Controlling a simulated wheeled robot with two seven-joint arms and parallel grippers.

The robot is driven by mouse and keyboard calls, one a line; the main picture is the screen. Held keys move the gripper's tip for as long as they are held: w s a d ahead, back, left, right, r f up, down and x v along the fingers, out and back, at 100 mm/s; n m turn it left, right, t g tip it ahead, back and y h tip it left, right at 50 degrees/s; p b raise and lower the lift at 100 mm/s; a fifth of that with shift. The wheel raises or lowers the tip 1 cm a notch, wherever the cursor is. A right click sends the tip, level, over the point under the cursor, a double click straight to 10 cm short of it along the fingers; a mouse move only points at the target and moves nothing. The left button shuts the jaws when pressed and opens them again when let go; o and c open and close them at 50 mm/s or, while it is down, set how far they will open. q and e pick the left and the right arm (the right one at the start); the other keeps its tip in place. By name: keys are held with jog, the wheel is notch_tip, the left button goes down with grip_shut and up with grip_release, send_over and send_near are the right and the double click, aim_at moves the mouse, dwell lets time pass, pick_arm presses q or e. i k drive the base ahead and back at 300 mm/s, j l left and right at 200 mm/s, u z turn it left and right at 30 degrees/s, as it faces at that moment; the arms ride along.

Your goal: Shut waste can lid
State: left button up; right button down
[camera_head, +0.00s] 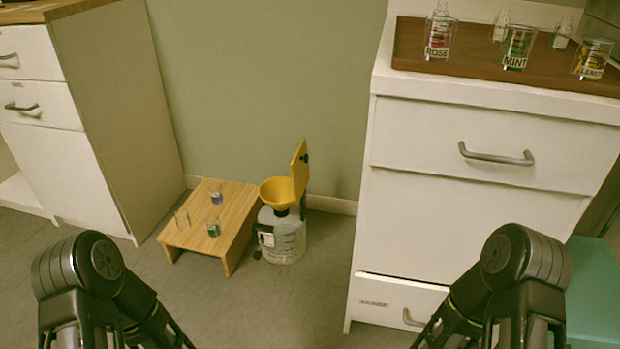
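The waste can (284,238) is a translucent pale container with a dark label, standing on the floor by the wall. A yellow funnel (279,192) sits in its top. Its yellow lid (300,168) stands upright on the right side of the funnel, so the can is open. My two dark arms come in at the lower left and lower right, well in front of the can. Both grippers are outside the picture.
A low wooden stool (235,205) with several small glasses stands just left of the can. A white drawer cabinet (430,200) is to the right, with a wooden tray (470,68) of labelled glasses and bottles on top. Another white cabinet (120,110) is at left. Grey floor in front is clear.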

aim_at(300, 167)
jog(key=i+j, duration=0.2)
jog(key=j, duration=0.2)
jog(key=i+j, duration=0.2)
jog(key=j, duration=0.2)
jog(key=i+j, duration=0.2)
jog(key=j, duration=0.2)
jog(key=i+j, duration=0.25)
jog(key=i, duration=0.15)
jog(key=i+j+u, duration=0.15)
jog(key=i, duration=0.25)
jog(key=j, duration=0.1)
